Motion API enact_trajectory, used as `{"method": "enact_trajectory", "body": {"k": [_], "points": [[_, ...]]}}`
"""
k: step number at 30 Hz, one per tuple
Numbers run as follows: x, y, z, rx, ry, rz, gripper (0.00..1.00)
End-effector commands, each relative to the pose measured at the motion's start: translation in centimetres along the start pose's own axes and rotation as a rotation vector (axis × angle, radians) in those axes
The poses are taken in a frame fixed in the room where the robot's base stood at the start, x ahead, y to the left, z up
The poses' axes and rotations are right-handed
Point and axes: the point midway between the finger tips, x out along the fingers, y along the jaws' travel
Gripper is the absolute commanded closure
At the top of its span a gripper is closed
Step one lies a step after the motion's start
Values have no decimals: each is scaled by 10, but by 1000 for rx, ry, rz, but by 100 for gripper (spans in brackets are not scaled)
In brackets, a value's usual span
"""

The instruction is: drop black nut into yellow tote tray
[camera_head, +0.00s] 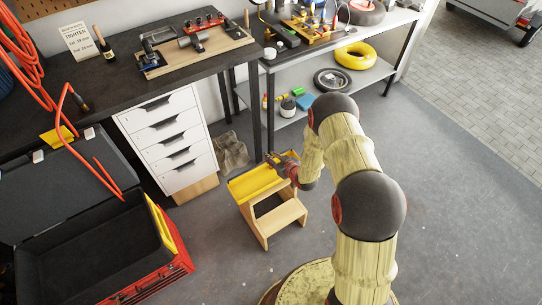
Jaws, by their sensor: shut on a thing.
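The yellow tote tray (254,184) sits on top of a small wooden step stool (284,214) on the floor, right of the white drawer unit. My gripper (276,161) is over the back right part of the tray, seen from behind and partly hidden by its own wrist. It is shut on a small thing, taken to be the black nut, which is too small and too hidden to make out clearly. The inside of the tray is only partly visible, and I cannot tell the height of my gripper above it.
The dark workbench (108,88) and white drawers (168,140) stand behind left. An open black-and-red toolbox (100,254) is at the lower left. A metal shelf (368,77) with a yellow ring and several items stands behind. Floor at right is clear.

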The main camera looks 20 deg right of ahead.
Motion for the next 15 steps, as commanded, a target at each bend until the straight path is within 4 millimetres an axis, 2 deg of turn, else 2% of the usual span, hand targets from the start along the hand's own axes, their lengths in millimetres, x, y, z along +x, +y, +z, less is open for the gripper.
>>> {"method": "enact_trajectory", "body": {"k": [5, 15], "points": [[6, 0, 10, 0, 0, -1, 100], [23, 0, 42, 1, 1, 0, 100]]}}
